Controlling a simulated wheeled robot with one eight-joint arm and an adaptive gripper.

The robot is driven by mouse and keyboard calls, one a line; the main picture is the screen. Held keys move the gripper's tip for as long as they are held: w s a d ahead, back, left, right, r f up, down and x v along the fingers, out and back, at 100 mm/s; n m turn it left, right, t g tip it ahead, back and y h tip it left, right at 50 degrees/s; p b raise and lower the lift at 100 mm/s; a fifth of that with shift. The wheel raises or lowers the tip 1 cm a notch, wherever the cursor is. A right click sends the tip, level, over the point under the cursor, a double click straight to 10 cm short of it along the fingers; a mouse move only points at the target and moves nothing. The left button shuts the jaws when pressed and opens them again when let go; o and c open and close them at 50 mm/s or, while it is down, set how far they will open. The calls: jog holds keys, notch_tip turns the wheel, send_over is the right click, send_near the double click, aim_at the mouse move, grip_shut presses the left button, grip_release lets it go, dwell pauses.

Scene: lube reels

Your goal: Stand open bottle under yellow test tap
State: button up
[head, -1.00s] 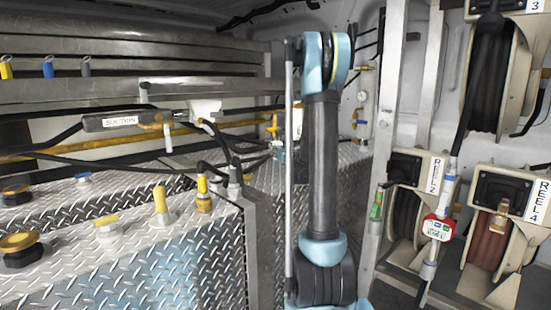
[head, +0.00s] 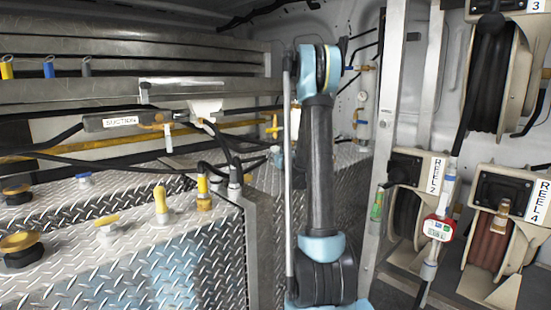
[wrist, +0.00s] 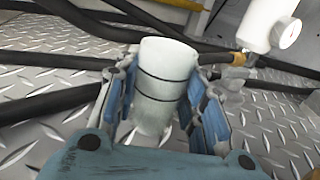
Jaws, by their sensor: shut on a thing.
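My gripper (wrist: 168,78) is shut on a pale, translucent bottle (wrist: 162,92) with dark rings around it. The blue-padded fingers press on its left and right sides. The bottle looks about upright in the wrist view, above or on the diamond-plate surface; I cannot tell whether it touches. Its mouth is not clearly seen. A yellow-handled tap (head: 273,126) shows left of my arm in the head view; I cannot tell for certain that it is the test tap. My gripper and the bottle are not clearly visible in the head view.
Black hoses (wrist: 60,102) cross the plate around the bottle. A white cylindrical fitting (wrist: 268,24) and a brass piece (wrist: 238,59) stand at upper right. Yellow-capped fittings (head: 160,199) stand on the front deck (head: 150,265). Hose reels (head: 500,215) are at right.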

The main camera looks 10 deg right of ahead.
jog(key=shift+f, duration=0.1)
jog(key=o, duration=0.9)
jog(key=v, duration=1.2)
jog(key=shift+s, duration=0.1)
